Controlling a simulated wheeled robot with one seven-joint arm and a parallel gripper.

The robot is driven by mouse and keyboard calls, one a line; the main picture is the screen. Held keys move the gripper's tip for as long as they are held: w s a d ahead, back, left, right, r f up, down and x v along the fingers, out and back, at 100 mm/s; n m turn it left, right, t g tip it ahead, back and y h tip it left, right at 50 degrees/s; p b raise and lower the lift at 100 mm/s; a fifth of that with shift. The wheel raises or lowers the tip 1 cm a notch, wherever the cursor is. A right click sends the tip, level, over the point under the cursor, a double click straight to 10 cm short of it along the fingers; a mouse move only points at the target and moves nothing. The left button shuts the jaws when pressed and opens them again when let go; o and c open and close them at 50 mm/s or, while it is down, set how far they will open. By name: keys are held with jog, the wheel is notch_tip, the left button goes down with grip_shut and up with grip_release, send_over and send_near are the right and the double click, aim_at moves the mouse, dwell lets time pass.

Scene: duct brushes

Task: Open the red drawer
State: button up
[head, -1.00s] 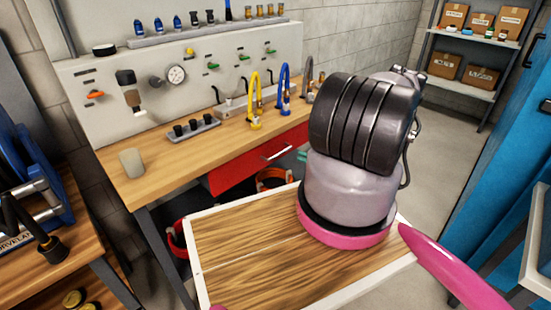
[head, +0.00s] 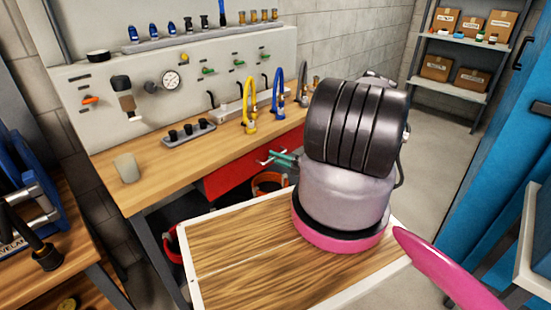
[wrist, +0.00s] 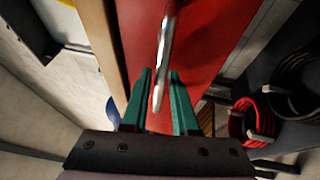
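The red drawer (head: 232,178) is under the front edge of the wooden workbench, and its front looks closed. It also fills the middle of the wrist view (wrist: 205,35). Its silver bar handle (wrist: 163,60) runs between my gripper's two green fingers in the wrist view. My gripper (wrist: 160,78) is open, with a finger on each side of the handle and gaps beside it. In the head view, my gripper (head: 276,158) is at the drawer front, and my arm hides the drawer's right part.
The workbench top (head: 180,155) holds a yellow tap (head: 250,105), a blue tap (head: 278,95) and a beige cup (head: 127,168). Coiled hoses (wrist: 262,120) hang beside the drawer in the wrist view. A blue cabinet (head: 500,140) stands at the right.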

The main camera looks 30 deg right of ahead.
grip_shut()
dwell(1.5)
